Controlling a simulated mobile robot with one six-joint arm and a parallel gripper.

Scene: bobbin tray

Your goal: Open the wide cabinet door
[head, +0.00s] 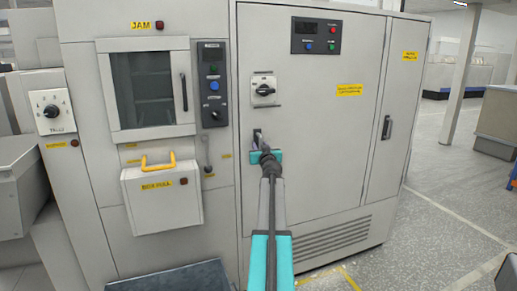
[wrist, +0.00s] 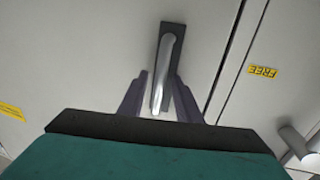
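The wide cabinet door (head: 310,185) is a large grey panel in the middle of the head view, and it looks closed. Its handle (head: 258,138) is near the door's left edge, partly hidden by my gripper (head: 263,150). In the wrist view the handle (wrist: 167,60) is a silver lever on a dark plate. My gripper (wrist: 160,100) is open there, with one dark finger on each side of the lever's lower end. Small gaps show between the fingers and the lever; I cannot see contact.
A rotary switch (head: 264,90) sits just above the handle. A narrower door (head: 403,100) with its own handle (head: 387,127) is to the right. On the left are a window door (head: 149,88) and a bin with a yellow handle (head: 158,163). Floor at the right (head: 440,220) is clear.

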